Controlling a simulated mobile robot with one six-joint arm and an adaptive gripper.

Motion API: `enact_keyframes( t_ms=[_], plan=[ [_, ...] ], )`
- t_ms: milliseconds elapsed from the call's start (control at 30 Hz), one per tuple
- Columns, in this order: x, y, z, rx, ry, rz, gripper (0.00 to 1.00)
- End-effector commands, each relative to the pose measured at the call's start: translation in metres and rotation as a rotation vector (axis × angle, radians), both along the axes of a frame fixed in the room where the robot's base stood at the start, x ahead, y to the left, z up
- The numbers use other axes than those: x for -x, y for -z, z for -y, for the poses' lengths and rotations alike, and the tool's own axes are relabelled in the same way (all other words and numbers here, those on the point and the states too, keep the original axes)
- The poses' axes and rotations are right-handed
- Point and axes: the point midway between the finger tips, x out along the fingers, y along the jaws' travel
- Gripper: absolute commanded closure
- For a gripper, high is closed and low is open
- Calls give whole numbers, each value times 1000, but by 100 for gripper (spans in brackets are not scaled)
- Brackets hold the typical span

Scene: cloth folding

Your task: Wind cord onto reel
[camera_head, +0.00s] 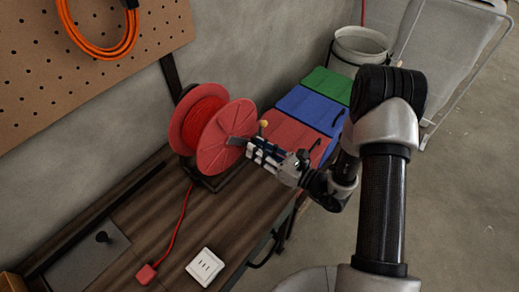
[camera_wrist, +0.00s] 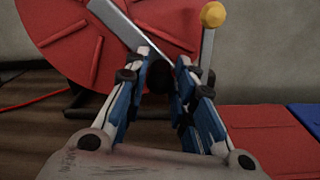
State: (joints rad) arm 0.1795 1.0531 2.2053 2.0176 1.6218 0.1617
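The reel (camera_head: 215,138) has red flanges with red cord wound between them, and stands on the bench by the wall. The red cord (camera_head: 178,230) runs from it down to a red plug end (camera_head: 146,274) on the bench. A grey flat bar (camera_head: 238,141) lies across the near flange; it also shows in the wrist view (camera_wrist: 122,24). A yellow knob (camera_wrist: 213,14) on a grey rod stands right of my fingers. My gripper (camera_head: 252,147) is at the flange's face. Its fingertips are close together with a narrow gap; a dark round part shows between them, and I cannot tell whether it is held.
A white wall socket (camera_head: 205,266) lies on the bench (camera_head: 120,225). Red, blue (camera_head: 310,108) and green (camera_head: 328,84) cases lie right of the reel. A white bucket (camera_head: 357,48) stands behind. An orange cord coil (camera_head: 100,45) hangs on the pegboard (camera_head: 30,90).

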Motion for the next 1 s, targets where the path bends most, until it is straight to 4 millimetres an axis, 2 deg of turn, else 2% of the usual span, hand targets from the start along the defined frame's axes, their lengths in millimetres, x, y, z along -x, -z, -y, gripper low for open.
enact_keyframes(
  t_ms=[67, 300, 700, 1000],
  plan=[
    [0, 0, 0, 0, 0, 0, 84],
    [0, 0, 0, 0, 0, 0, 100],
    [0, 0, 0, 4, 0, 4, 100],
    [-10, -15, 8, 143, 0, 183, 100]
  ],
)
